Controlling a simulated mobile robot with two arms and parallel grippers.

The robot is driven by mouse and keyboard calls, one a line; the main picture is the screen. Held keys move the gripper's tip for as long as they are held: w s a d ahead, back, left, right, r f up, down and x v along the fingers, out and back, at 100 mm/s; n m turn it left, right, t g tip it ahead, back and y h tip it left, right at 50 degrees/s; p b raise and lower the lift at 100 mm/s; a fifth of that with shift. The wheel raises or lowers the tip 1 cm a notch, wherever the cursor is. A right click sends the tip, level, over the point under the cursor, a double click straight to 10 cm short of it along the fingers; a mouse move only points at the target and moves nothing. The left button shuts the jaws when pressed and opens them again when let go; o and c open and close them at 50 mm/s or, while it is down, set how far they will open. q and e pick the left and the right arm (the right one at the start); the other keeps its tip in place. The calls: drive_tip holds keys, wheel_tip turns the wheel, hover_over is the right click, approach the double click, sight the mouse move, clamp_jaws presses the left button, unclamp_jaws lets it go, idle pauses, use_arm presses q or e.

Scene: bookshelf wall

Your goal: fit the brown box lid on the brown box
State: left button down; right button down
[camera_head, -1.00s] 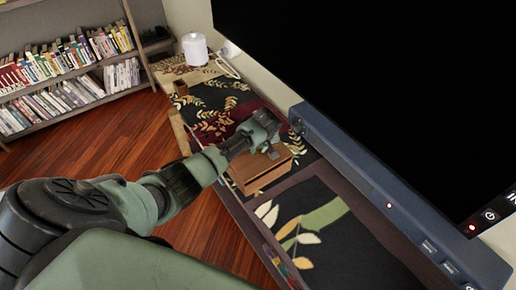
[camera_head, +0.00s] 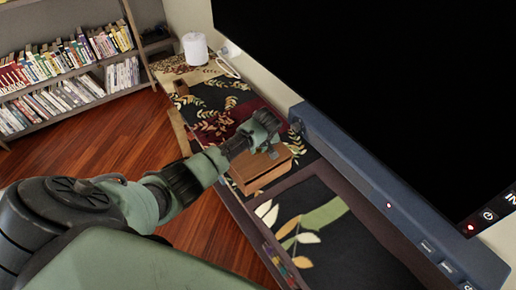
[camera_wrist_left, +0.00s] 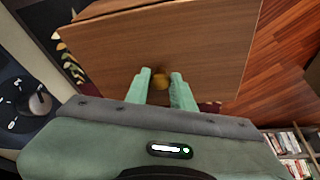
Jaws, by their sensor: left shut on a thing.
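The brown box (camera_head: 262,181) stands on the patterned cabinet top in the head view. The brown box lid (camera_head: 284,156) is over it, roughly level. The lid fills much of the left wrist view (camera_wrist_left: 200,45), with a strip of brown wood showing past its far edge. My left gripper (camera_head: 271,153) is above the lid, its green fingers (camera_wrist_left: 161,82) shut on the lid's small brass knob (camera_wrist_left: 161,79). I cannot tell whether the lid is fully seated or slightly above the box. My right gripper is in neither view.
A large dark television (camera_head: 380,80) with a blue-grey bar (camera_head: 390,190) stands close to the right of the box. A white canister (camera_head: 196,49) is at the cabinet's far end. A bookshelf (camera_head: 60,85) stands at the far left, beyond open wooden floor (camera_head: 100,150).

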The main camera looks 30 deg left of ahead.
sight(260, 161)
use_arm(q)
drive_tip(key=shift+r, duration=0.1)
drive_tip(key=shift+f+b, duration=0.45)
drive_tip(key=shift+f, duration=0.65)
drive_tip(key=c, duration=1.1)
unclamp_jaws()
drive_tip(key=shift+r, duration=0.1)
drive_tip(key=v, duration=0.7)
drive_tip(key=shift+s+d+r, duration=0.15)
drive_tip(key=shift+d+r, duration=0.05)
drive_tip(key=shift+r, duration=0.1)
